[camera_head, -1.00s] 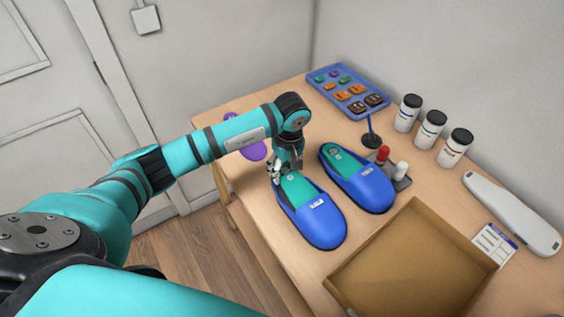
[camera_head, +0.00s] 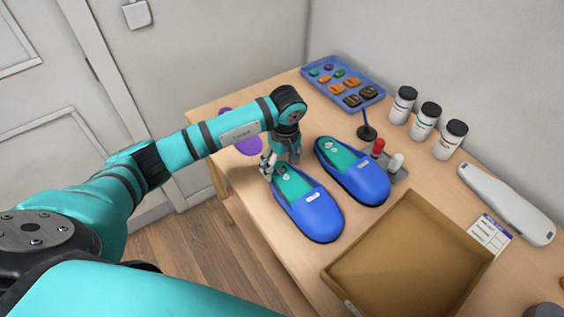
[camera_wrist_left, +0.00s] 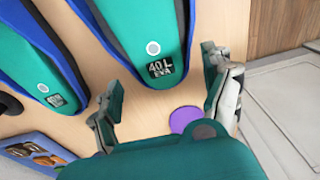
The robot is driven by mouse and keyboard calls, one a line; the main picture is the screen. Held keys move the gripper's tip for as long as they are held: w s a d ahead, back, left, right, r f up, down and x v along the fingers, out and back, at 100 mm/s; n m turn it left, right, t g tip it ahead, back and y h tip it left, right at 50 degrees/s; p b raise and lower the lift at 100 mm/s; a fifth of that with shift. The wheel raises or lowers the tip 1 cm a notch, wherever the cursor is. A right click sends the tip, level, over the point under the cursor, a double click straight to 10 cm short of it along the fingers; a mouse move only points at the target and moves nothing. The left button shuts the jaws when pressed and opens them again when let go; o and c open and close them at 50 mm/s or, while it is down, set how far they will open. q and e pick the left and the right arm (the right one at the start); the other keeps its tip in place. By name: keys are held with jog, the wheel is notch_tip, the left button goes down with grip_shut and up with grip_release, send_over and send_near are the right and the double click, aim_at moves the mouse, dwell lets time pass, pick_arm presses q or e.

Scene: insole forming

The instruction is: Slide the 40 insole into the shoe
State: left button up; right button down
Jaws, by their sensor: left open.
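Two blue slip-on shoes stand side by side on the table: a left shoe (camera_head: 318,217) and a right shoe (camera_head: 362,186). A teal insole (camera_head: 292,182) lies in the left shoe, its front hidden under the upper. In the left wrist view this insole (camera_wrist_left: 142,28) has a black label reading "40 L EVA" near its heel. Another teal insole (camera_head: 340,155) lies in the right shoe. My left gripper (camera_head: 270,164) is just behind the left shoe's heel. In the left wrist view its fingers (camera_wrist_left: 165,98) are spread with nothing between them. My right gripper is not in view.
A brown tray (camera_head: 345,273) is in front of the shoes. A purple flat piece (camera_head: 228,118) lies behind my left arm. A blue tray (camera_head: 316,63) with small pieces, several jars (camera_head: 403,105) and a white device (camera_head: 506,203) line the wall side.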

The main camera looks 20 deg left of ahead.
pick_arm(q)
notch_tip(320, 180, up, 12)
jog(key=shift+s+d+f, duration=0.2)
jog(key=shift+s+d, duration=0.05)
jog(key=shift+d, duration=0.2)
